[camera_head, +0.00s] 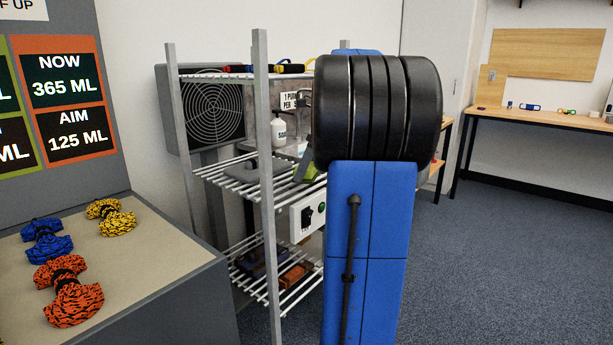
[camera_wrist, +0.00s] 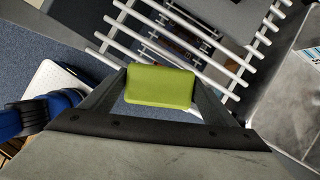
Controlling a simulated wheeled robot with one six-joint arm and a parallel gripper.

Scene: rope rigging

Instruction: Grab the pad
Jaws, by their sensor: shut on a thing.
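The pad (camera_wrist: 160,87) is a yellow-green block with rounded edges. In the wrist view it sits between the two dark fingers of my gripper (camera_wrist: 161,80), which are shut on it. In the head view a green piece of it (camera_head: 307,173) shows beside the wire rack's middle shelf, just left of my arm. My arm hides most of the gripper there. Whether the pad touches the shelf bars is hard to tell.
The wire rack (camera_head: 262,150) has grey posts and white-barred shelves close around the gripper. A white switch box (camera_head: 308,216) is just below. A bench with rope bundles (camera_head: 68,290) stands left; a wooden table (camera_head: 540,118) stands far right.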

